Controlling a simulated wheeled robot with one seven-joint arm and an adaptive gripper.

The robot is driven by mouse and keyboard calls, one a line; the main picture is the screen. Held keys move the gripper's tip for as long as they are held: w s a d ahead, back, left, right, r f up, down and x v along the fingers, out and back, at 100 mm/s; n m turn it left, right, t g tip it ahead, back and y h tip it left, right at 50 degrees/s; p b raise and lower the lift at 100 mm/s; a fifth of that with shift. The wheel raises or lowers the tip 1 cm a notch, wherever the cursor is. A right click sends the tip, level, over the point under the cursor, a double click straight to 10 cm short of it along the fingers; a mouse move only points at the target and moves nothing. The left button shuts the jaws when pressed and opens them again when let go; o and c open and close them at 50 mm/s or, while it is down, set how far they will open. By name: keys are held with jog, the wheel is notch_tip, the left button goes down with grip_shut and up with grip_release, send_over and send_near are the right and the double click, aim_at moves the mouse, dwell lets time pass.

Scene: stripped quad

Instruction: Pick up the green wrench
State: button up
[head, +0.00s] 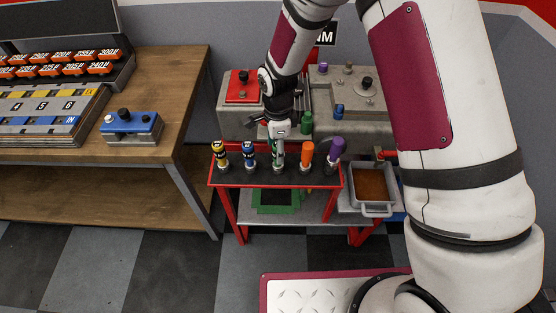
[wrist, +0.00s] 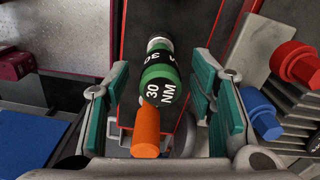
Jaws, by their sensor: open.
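The green wrench (wrist: 158,76) shows in the wrist view as a green handle with a black band marked 30 NM. It lies between the two teal-padded fingers of my gripper (wrist: 161,82), with a gap on each side. My gripper is open. In the head view my gripper (head: 279,143) is over the middle of the red tool rack (head: 230,180), and it hides much of the green wrench (head: 278,158). The orange wrench (head: 306,153) stands just right of it; an orange handle (wrist: 147,126) also shows close to the green one in the wrist view.
The blue wrench (head: 249,153) and yellow wrench (head: 219,152) stand left on the rack, the purple wrench (head: 336,148) at its right end. A grey machine (head: 350,120) with knobs is behind. A wooden bench (head: 165,160) is left, a brown-filled tray (head: 372,186) right.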

jog(key=shift+f, duration=0.45)
grip_shut()
jog(key=shift+r, duration=0.8)
notch_tip(320, 180, up, 2)
jog(key=shift+w+r+b, duration=0.1)
jog(key=shift+b, duration=0.35)
jog(key=s+d, duration=0.1)
jog(key=s, duration=0.7)
jog(key=s+d+r, duration=0.1)
jog(key=s+d, duration=0.1)
jog(key=s, duration=0.6)
jog(key=shift+d, duration=0.3)
